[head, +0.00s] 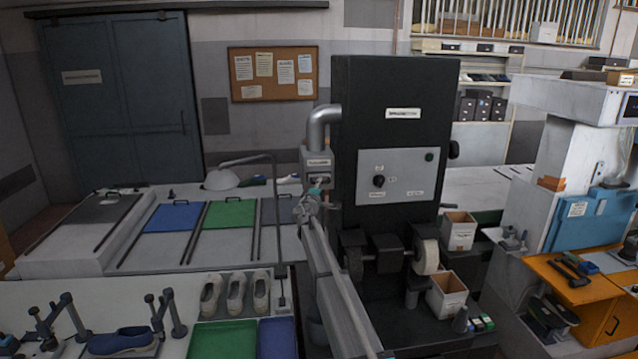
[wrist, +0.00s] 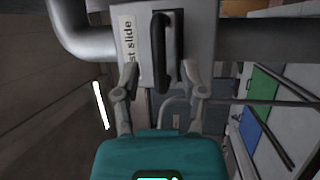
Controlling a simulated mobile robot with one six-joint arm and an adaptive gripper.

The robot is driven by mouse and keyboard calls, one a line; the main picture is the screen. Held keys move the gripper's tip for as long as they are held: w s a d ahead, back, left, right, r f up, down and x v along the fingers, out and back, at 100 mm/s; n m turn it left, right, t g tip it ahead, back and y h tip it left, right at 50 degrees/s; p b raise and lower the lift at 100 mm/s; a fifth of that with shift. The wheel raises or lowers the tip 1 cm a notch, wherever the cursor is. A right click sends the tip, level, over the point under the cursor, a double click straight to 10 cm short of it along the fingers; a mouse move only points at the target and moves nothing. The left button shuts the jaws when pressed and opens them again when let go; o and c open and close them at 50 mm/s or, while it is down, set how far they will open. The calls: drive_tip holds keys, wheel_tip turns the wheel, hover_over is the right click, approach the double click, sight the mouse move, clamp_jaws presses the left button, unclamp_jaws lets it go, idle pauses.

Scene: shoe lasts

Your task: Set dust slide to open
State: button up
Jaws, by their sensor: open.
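The dust slide (wrist: 142,18) is a grey box on the metal duct, with a label reading "st slide" in the wrist view. It also shows in the head view (head: 316,158), beside the tall black machine. Its black bar handle (wrist: 161,45) stands out from the plate, with a dark slot visible along its right side. My gripper (wrist: 160,74) is open, its fingertips on either side of the handle's lower end in the picture. I see no clear contact. In the head view my gripper (head: 312,200) is just below the slide box.
The black machine (head: 395,95) stands right beside the slide, with a polishing wheel (head: 427,257) low down. The bent duct (head: 320,122) runs above the slide. A thin lamp post (head: 277,215) stands close left of my arm.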

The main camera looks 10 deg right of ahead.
sight(318, 173)
drive_tip(key=shift+x, duration=1.3)
drive_tip(key=shift+c, duration=0.2)
clamp_jaws()
